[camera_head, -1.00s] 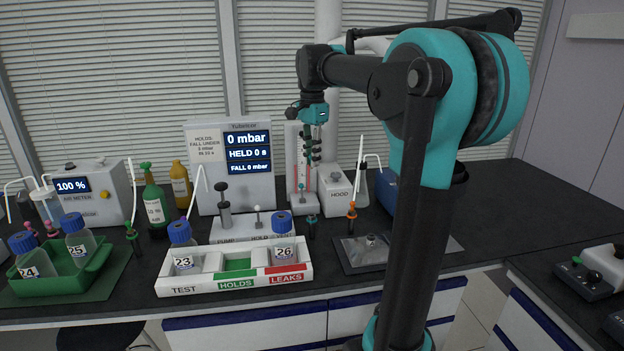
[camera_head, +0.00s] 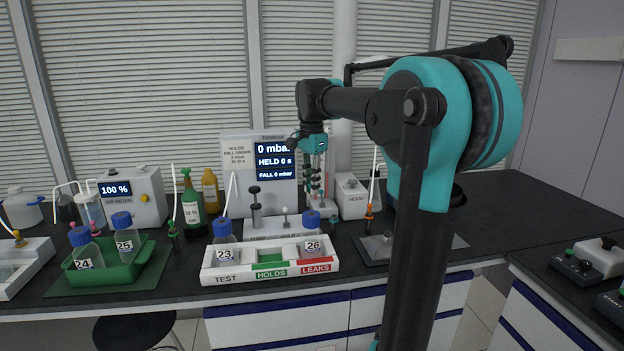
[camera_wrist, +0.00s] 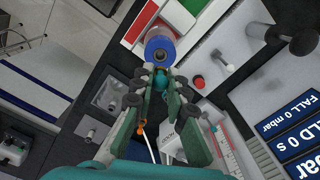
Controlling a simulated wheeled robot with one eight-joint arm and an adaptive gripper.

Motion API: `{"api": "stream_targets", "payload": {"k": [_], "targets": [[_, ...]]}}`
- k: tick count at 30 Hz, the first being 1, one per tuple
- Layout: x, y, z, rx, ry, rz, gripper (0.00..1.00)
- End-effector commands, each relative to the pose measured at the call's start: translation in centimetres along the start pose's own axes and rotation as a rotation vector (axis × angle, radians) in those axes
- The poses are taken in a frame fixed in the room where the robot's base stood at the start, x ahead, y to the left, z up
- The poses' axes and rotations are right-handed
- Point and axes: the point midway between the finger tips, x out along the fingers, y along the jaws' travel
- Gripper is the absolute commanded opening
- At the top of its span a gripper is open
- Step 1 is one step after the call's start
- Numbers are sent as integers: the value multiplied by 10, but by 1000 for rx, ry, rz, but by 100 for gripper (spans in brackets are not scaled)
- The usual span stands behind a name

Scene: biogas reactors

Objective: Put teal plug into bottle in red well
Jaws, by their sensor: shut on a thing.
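Bottle 26 (camera_head: 313,246), with a blue cap, stands upright in the red LEAKS well of the white rack (camera_head: 215,276). My gripper (camera_head: 315,190) hangs pointing down, in line with this bottle in the head view. In the wrist view my gripper (camera_wrist: 163,82) is shut on the small teal plug (camera_wrist: 161,80) between its fingertips. The blue cap (camera_wrist: 160,45) shows just beyond the fingertips, apart from the plug in the picture. The height of the plug over the cap is hard to tell. The plug is not clear in the head view.
Bottle 23 (camera_head: 225,247) stands in the TEST well; the green HOLDS well (camera_head: 270,257) is empty. The pressure display (camera_head: 275,162) and a black-knobbed pump (camera_head: 256,205) stand behind the rack. A green tray (camera_head: 110,272) with bottles 24 and 25 is at left.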

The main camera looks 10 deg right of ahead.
Motion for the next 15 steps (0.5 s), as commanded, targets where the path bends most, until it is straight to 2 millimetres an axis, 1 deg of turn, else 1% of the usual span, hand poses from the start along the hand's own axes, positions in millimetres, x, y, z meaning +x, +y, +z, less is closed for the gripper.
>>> {"api": "stream_targets", "payload": {"k": [10, 15], "targets": [[30, 0, 0, 0, 0, 0, 0], [41, 0, 0, 0, 0, 0, 0]]}}
